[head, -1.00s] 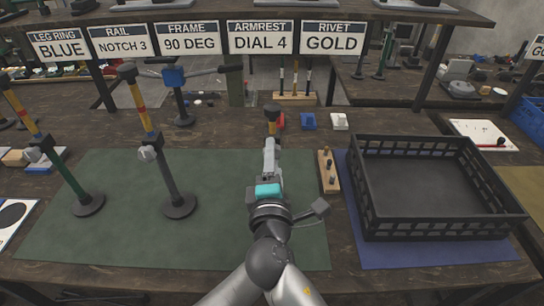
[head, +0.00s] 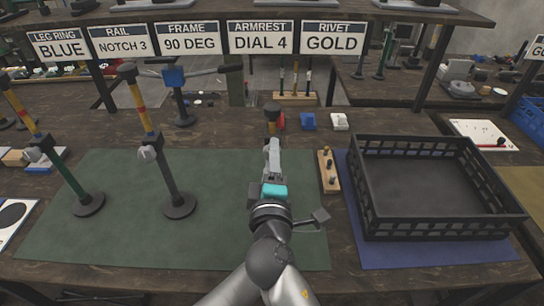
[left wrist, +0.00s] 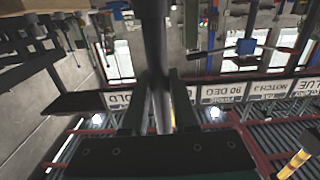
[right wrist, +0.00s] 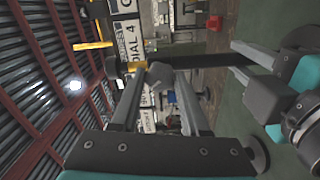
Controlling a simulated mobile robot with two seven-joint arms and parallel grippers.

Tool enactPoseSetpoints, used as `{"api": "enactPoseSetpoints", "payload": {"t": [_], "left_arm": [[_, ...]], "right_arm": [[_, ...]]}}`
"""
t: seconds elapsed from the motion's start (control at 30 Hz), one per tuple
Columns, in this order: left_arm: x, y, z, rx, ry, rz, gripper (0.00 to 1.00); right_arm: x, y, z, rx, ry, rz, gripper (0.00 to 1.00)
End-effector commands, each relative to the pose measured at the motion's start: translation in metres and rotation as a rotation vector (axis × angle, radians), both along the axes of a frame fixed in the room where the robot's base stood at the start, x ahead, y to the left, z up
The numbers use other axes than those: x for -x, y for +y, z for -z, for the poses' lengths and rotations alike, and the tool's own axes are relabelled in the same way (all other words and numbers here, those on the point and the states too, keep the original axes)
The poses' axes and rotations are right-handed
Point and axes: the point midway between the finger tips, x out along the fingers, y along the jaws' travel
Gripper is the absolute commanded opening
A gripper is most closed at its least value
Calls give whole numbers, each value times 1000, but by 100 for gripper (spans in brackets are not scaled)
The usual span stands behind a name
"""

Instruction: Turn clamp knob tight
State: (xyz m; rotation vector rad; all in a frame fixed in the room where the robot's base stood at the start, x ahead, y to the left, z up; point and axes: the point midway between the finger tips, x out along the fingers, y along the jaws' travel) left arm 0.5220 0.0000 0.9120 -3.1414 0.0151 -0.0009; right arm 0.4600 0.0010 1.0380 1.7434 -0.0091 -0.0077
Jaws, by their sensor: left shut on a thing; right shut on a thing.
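My right gripper (head: 271,148) points away from me at this post. In the right wrist view its fingers (right wrist: 160,88) are shut on the grey clamp knob (right wrist: 159,74) beside the post (right wrist: 205,61). My left gripper (left wrist: 160,82) is shut around the dark post (left wrist: 154,40) in the left wrist view. It also shows at the right of the right wrist view (right wrist: 245,62). In the head view it is mostly hidden.
Two similar posts with round bases (head: 178,206) (head: 88,204) stand left on the green mat (head: 120,235). A black crate (head: 440,225) stands on a blue mat at right. A wooden block with pegs (head: 328,172) is just right of my arm.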

Motion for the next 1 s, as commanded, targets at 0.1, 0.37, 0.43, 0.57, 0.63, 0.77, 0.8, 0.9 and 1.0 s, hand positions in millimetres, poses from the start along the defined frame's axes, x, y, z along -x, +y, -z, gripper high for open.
{"api": "enactPoseSetpoints", "payload": {"t": [0.1, 0.37, 0.43, 0.57, 0.63, 0.77, 0.8, 0.9, 1.0], "left_arm": [[-1, 0, -1, 0, -1, -1, 0], [-1, 0, -1, 0, -2, -1, 0], [-1, 0, -1, 0, -2, -1, 0], [-1, 0, -1, 0, -2, -1, 0], [0, 0, -1, 0, -2, -1, 0], [0, 0, -1, 0, -2, 0, 0], [0, 0, -1, 0, -2, 0, 0], [0, 0, -1, 0, -2, 0, 0], [0, 0, -1, 0, -2, 0, 0]], "right_arm": [[0, 0, 0, 1, 0, 0, 0], [0, 0, 0, 2, 0, 0, 74], [0, 0, 0, 2, 0, 0, 76], [0, 0, 0, 2, 0, 0, 76], [0, 0, 0, 2, 0, 0, 76], [0, 0, 0, 4, 0, 0, 76], [0, 0, 0, 9, 0, 0, 76], [0, 0, 0, 44, -1, 0, 76], [0, 0, 0, 118, -1, -1, 76]]}}
